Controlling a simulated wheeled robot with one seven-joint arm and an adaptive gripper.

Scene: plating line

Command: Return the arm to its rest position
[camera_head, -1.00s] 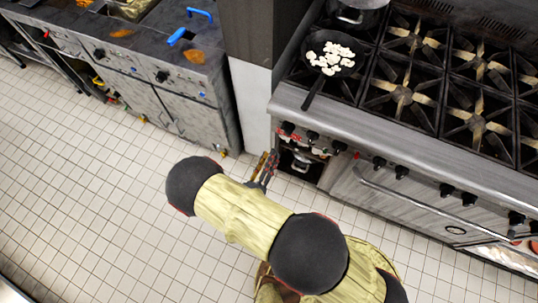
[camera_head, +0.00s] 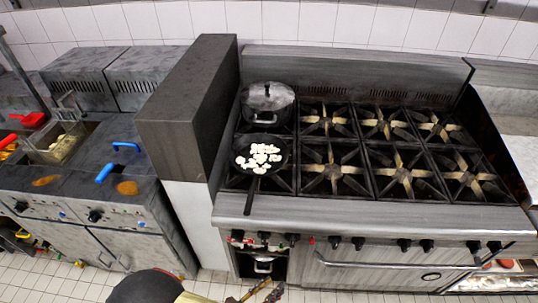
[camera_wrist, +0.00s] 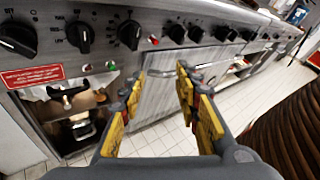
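My gripper (camera_wrist: 158,92) is open and empty in the wrist view, with a clear gap between its yellow-padded fingers. It is in front of the stove's control panel, with knobs to the left and above. In the head view my gripper (camera_head: 258,291) shows only at the bottom edge, in front of the stove's lower opening.
The stove (camera_head: 330,215) has a pan (camera_head: 242,172) with white pieces and a lidded pot (camera_head: 268,104) on its left burners. Its open compartment (camera_wrist: 70,125) holds cookware. Fryers (camera_head: 60,225) stand left. The tiled floor (camera_wrist: 240,90) is clear.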

